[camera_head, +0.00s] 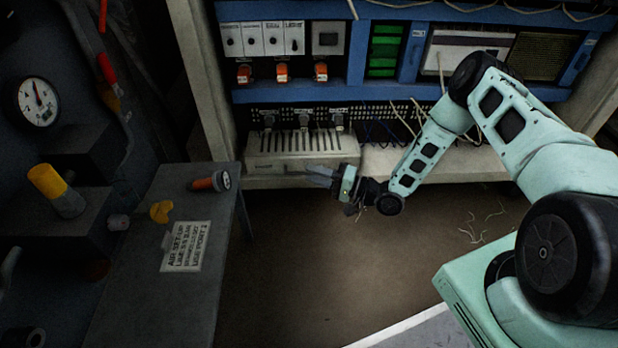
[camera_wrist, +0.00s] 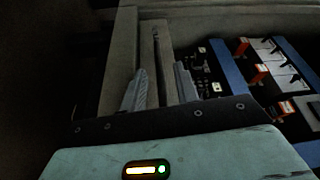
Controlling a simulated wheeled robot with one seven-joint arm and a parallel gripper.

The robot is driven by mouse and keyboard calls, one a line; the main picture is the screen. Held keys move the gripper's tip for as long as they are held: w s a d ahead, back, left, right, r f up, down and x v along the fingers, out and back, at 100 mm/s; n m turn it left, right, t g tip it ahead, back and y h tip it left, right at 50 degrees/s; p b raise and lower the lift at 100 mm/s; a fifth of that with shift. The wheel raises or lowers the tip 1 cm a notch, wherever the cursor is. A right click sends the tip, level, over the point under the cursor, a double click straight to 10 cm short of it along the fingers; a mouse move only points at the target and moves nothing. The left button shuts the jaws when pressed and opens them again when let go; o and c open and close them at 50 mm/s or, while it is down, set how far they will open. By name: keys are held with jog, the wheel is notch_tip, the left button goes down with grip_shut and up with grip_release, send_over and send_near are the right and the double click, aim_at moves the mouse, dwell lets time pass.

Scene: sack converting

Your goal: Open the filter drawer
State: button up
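What looks like the filter drawer is a beige slotted unit (camera_head: 300,143) low in the cabinet, below the blue panels. Its front face carries a small label at the left, and I cannot tell whether it is shut. My gripper (camera_head: 318,177) is in front of its lower front edge, fingers pointing left. In the wrist view my gripper (camera_wrist: 160,88) has its two grey fingers apart, with nothing held between them. A beige face with a long narrow dark groove (camera_wrist: 156,50) lies beyond the fingers. Contact cannot be made out.
A dark bench (camera_head: 150,270) with a labelled plate and an orange-black cylinder (camera_head: 210,182) stands at the left. A pressure gauge (camera_head: 37,102) is on the left wall. Orange switches (camera_head: 282,72) sit above the slotted unit. Loose wires (camera_head: 485,222) lie on the otherwise open floor.

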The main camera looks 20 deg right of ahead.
jog(key=shift+x, duration=1.05)
grip_shut()
jog(key=s+a+p, duration=0.3)
jog(key=s+p, duration=0.1)
jog(key=s, duration=0.5)
jog(key=shift+s, duration=0.3)
grip_release()
